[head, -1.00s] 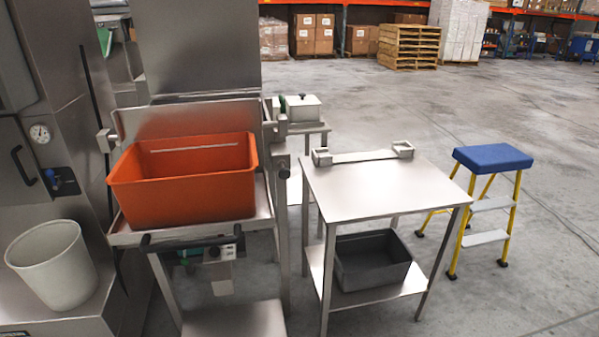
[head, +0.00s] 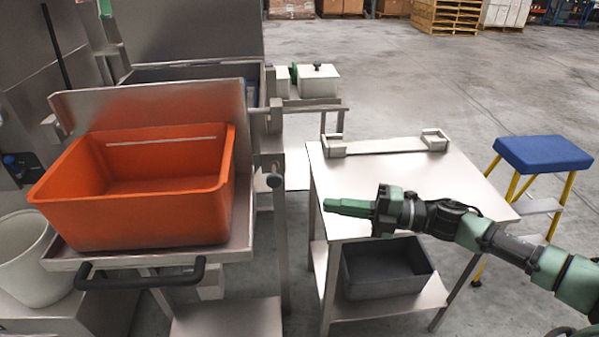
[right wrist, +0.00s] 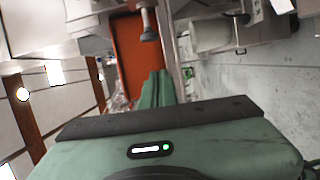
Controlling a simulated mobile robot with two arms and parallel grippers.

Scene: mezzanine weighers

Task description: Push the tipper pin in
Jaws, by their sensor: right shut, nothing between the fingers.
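The tipper pin (head: 273,181) shows as a dark round knob at the right side of the tipper frame, beside the orange tub (head: 135,215). In the right wrist view a round-headed pin (right wrist: 149,32) stands out ahead of my fingers, near the upper middle. My right gripper (head: 328,205) is shut and empty. In the head view its fingertips point left, right of the knob and a little lower, with a visible gap. The shut fingers (right wrist: 158,76) also show in the right wrist view. How deep the pin sits is hard to tell. My left gripper is not in view.
A steel table (head: 400,180) with a bracket (head: 385,147) on top stands under and behind my right arm. A grey bin (head: 385,280) sits on its lower shelf. A black handle (head: 140,281) juts from the tipper's front. A blue-topped step stool (head: 543,154) stands right.

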